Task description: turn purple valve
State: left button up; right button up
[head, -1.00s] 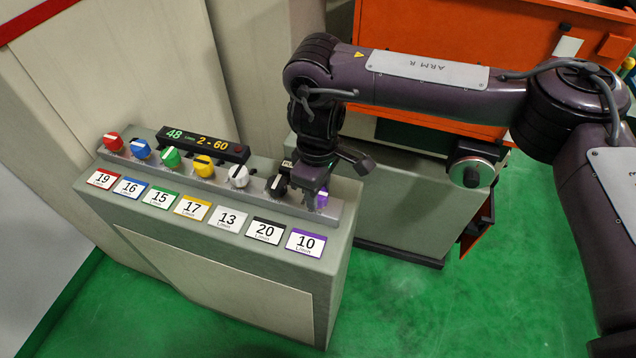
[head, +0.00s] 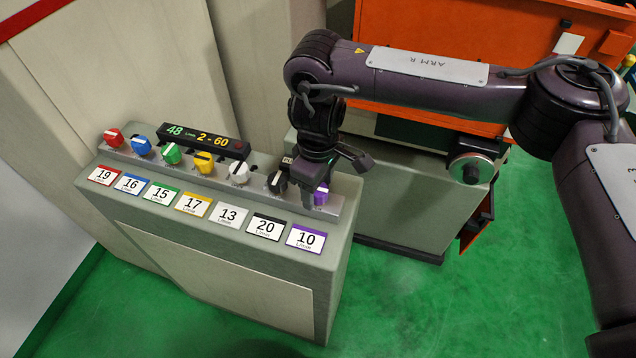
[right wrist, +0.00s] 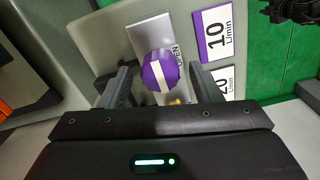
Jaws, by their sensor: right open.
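The purple valve (head: 321,195) is the knob at the right end of the row on the grey console, partly hidden by my right gripper in the head view. In the right wrist view the purple valve (right wrist: 159,77) shows a white bar across its face, with the word OPEN beside it. My right gripper (right wrist: 158,85) is open, one finger on each side of the valve; I cannot tell whether either touches it. In the head view the right gripper (head: 314,196) points down at the valve. My left gripper is not in view.
The black valve (head: 277,181) is close beside my right gripper. White, yellow, green, blue and red valves continue leftward. The purple-edged label (head: 306,239) reads 10 L/min. The display (head: 203,141) reads 48 and 2 - 60. An orange cabinet (head: 440,25) stands behind.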

notch_tip(320, 180, up, 8)
jog(key=shift+f+b, duration=0.1)
jog(key=shift+b, duration=0.25)
dwell(0.5)
